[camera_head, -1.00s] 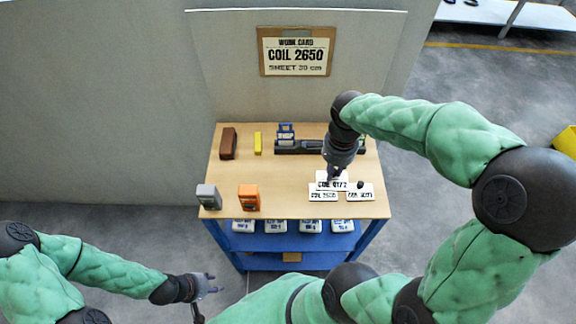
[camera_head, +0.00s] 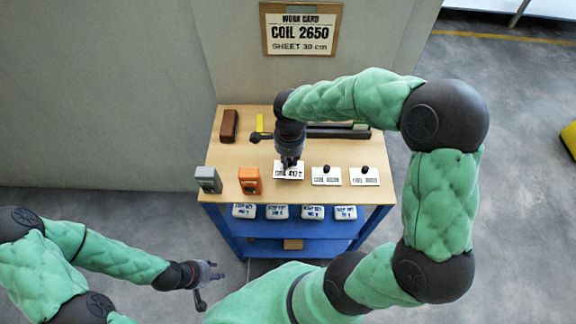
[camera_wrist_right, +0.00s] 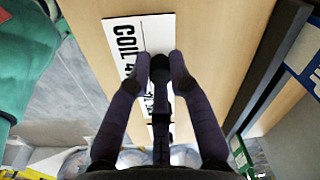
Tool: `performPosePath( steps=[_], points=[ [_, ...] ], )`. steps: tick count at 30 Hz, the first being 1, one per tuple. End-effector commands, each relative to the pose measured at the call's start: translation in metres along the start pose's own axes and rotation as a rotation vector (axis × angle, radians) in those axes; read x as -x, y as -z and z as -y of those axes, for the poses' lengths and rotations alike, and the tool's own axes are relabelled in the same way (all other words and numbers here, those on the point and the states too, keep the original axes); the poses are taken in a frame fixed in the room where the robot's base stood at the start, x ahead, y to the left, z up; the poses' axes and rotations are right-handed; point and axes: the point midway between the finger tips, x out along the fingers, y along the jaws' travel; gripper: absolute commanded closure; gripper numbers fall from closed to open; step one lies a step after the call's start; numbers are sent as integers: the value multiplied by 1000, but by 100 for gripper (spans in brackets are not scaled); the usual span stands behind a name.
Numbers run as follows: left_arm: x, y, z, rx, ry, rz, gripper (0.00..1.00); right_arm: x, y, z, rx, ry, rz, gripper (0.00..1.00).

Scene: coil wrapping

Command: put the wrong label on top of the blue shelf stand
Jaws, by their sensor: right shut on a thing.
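My right gripper (camera_head: 290,160) is shut on the black knob of a white label (camera_head: 283,174) over the front middle of the table. In the right wrist view the two fingers (camera_wrist_right: 163,72) close on the knob, and the label (camera_wrist_right: 135,40) reads "COIL 4…", the rest covered. I cannot tell whether it touches the wood. Two more knobbed labels, a middle one (camera_head: 326,181) and a right one (camera_head: 364,181), lie to its right, too small to read. A blue stand with shelves (camera_head: 300,243) carries the wooden top. My left gripper (camera_head: 207,274) is empty and open, in front of the table.
A card on the wall (camera_head: 302,32) reads "COIL 2650". A grey device (camera_head: 208,180) and an orange device (camera_head: 250,181) stand at the front left. A brown block (camera_head: 229,125) and a dark bar (camera_head: 340,132) lie at the back. Several white packs (camera_head: 277,212) fill the upper shelf.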

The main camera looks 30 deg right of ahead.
Motion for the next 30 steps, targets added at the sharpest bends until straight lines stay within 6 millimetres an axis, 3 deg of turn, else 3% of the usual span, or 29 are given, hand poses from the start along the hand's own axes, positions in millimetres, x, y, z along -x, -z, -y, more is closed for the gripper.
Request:
performPosePath(
  steps=[7, 19, 20, 21, 22, 30],
  points=[
    [-10, 0, 4, 0, 0, 0, 60, -34, -2, 1, 1, -2, 0, 100],
    [-13, 0, 5, 0, 0, 0, 60, -38, -2, 1, 1, 0, 0, 100],
    [-12, 0, 4, 0, 0, 0, 60, -37, -2, 1, 1, 0, 0, 71],
    [-12, 0, 4, 0, 0, 0, 60, -37, -2, 1, 1, 0, 0, 60],
    [-12, 0, 4, 0, 0, 0, 60, -37, -2, 1, 1, 0, 0, 56],
    [-12, 0, 4, 0, 0, 0, 60, -37, -2, 1, 1, -1, 0, 56]
  ],
)
